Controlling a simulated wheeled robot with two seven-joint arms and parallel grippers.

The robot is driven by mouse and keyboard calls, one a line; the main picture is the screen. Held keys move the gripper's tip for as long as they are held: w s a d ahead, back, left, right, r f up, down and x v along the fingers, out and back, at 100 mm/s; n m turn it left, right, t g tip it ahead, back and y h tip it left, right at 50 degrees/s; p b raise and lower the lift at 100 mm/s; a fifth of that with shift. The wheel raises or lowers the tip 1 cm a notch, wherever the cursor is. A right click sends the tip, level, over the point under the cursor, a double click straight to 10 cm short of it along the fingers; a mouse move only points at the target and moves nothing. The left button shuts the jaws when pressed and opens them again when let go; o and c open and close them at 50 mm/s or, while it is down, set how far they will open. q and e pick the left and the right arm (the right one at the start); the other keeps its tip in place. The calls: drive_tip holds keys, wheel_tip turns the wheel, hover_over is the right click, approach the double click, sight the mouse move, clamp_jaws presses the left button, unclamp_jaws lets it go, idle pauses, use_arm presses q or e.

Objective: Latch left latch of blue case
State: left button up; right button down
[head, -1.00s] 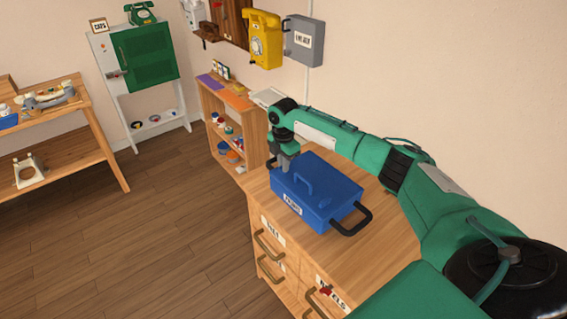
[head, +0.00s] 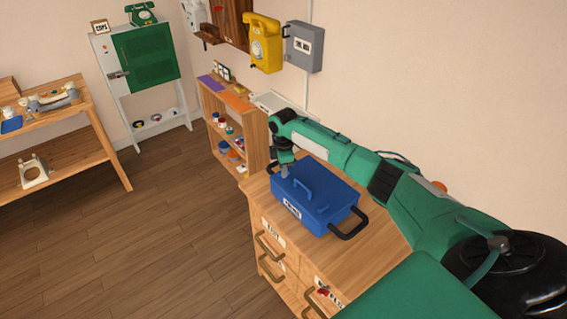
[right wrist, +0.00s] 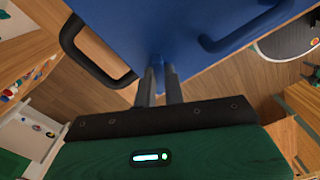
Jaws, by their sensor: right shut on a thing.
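The blue case (head: 335,205) lies flat on the wooden drawer cabinet, its lid looking shut. It has a blue lid handle (head: 306,190), a label on its front and a black side handle (head: 350,226). My right gripper (head: 284,173) is at the far left edge of the case, pointing down. In the right wrist view my right gripper (right wrist: 160,66) is shut on a small blue part at the case's edge, which looks like the left latch (right wrist: 157,60). The fingers hide most of it. Another black side handle (right wrist: 90,62) shows beside it. My left gripper is not in view.
The wooden drawer cabinet (head: 383,240) has a bare strip of top right of the case. A low shelf (head: 246,135) with small parts stands behind it. A yellow phone (head: 262,42) and a grey box (head: 303,46) hang on the wall. The floor at left is clear.

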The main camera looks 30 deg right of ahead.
drive_tip(key=m+p, duration=0.2)
drive_tip(key=m, duration=0.1)
drive_tip(key=m+p, duration=0.3)
drive_tip(key=shift+r+m, duration=0.2)
drive_tip(key=shift+m, duration=0.1)
drive_tip(key=m+p, duration=0.2)
drive_tip(key=m, duration=0.1)
drive_tip(key=shift+f+m+p, duration=0.15)
drive_tip(key=shift+m+p, duration=0.55)
drive_tip(key=shift+m, duration=0.8)
drive_tip(key=c, duration=1.5)
unclamp_jaws()
drive_tip(key=shift+r+b, duration=1.75)
drive_tip(key=shift+r, duration=5.15)
